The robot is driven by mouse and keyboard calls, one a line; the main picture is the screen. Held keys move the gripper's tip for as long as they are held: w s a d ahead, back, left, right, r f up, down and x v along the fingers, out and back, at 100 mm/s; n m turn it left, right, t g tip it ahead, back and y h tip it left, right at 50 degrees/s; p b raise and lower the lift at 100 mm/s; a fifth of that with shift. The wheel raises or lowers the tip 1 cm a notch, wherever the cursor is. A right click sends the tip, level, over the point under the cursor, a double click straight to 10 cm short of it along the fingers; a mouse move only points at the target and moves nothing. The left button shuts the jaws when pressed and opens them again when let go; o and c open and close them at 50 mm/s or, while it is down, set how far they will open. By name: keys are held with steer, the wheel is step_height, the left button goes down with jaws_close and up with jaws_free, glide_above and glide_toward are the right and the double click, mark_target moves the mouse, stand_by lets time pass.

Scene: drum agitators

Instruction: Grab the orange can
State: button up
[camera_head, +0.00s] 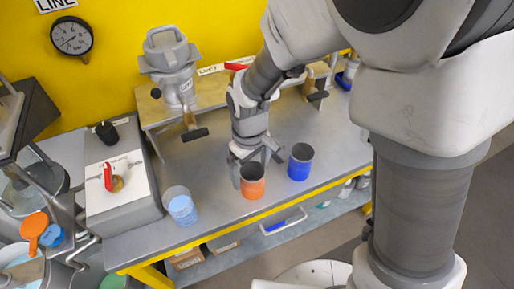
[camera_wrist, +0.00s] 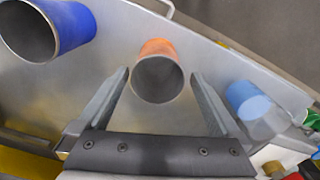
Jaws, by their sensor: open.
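My gripper (camera_head: 255,168) is at the can's back side in the head view. In the wrist view my gripper's two fingers (camera_wrist: 160,82) are spread apart, one to each side of the can. Whether either finger touches it I cannot tell.
A blue can (camera_head: 300,162) stands close on the right, and a light-blue cup (camera_head: 181,207) on the left. A grey box with a red switch (camera_head: 121,182) sits at the bench's left end. A raised shelf (camera_head: 205,103) with valves lies behind. The yellow front edge (camera_head: 235,224) is near.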

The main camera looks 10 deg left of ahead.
steer(key=f, duration=0.3)
steer(key=f+b, duration=0.1)
steer(key=shift+d+f, duration=0.25)
steer(key=shift+f, duration=0.15)
steer(key=c, duration=1.3)
steer(key=shift+o, duration=0.2)
steer(key=shift+r, duration=0.2)
